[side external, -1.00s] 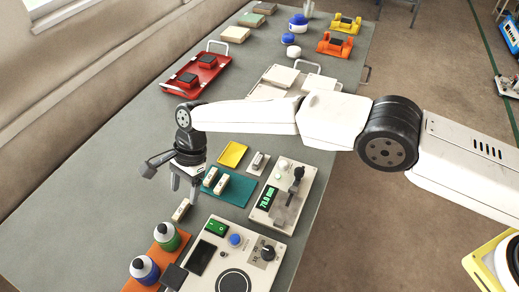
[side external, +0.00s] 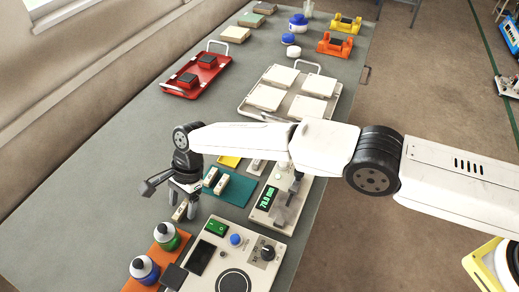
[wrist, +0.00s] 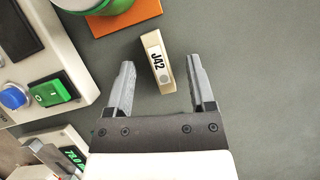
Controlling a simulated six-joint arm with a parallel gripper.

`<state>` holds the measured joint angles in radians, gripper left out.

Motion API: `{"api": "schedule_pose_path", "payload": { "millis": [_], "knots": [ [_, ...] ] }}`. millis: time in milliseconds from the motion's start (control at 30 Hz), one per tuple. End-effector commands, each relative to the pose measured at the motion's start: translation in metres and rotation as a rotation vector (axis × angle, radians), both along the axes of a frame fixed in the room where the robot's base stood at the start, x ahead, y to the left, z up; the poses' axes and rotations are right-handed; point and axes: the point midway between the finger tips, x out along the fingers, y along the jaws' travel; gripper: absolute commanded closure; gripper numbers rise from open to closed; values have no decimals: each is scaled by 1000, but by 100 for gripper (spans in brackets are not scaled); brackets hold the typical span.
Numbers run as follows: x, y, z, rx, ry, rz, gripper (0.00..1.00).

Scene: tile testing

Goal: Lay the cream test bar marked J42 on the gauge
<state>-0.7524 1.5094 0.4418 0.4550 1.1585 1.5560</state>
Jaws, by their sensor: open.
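The cream test bar marked J42 (wrist: 157,62) lies on the grey table, label up, in the wrist view. It also shows in the side view (side external: 180,211), partly covered by my gripper (side external: 184,206). My gripper is open, and in the wrist view its fingertips (wrist: 160,64) are on either side of the bar, with a gap at each side. Finger height above the table is hard to tell. The gauge (side external: 268,205), a cream instrument with a green readout, stands to the right; my arm covers part of it. The gauge's readout edge shows in the wrist view (wrist: 70,155).
A teal mat (side external: 238,190) with two cream bars lies between my gripper and the gauge. A control box (side external: 218,262) with green switch and blue button is in front. The table's left is clear.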

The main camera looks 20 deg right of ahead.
Motion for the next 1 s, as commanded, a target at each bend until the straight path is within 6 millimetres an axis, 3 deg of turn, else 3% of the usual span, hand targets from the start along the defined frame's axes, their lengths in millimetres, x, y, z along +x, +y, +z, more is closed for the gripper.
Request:
{"api": "schedule_pose_path", "payload": {
  "millis": [133,333,367,1000],
  "knots": [
    [0,0,0,0,0,0,33],
    [0,0,0,0,0,0,97],
    [0,0,0,0,0,0,100],
    [1,0,12,1,-1,0,100]
  ]
}}
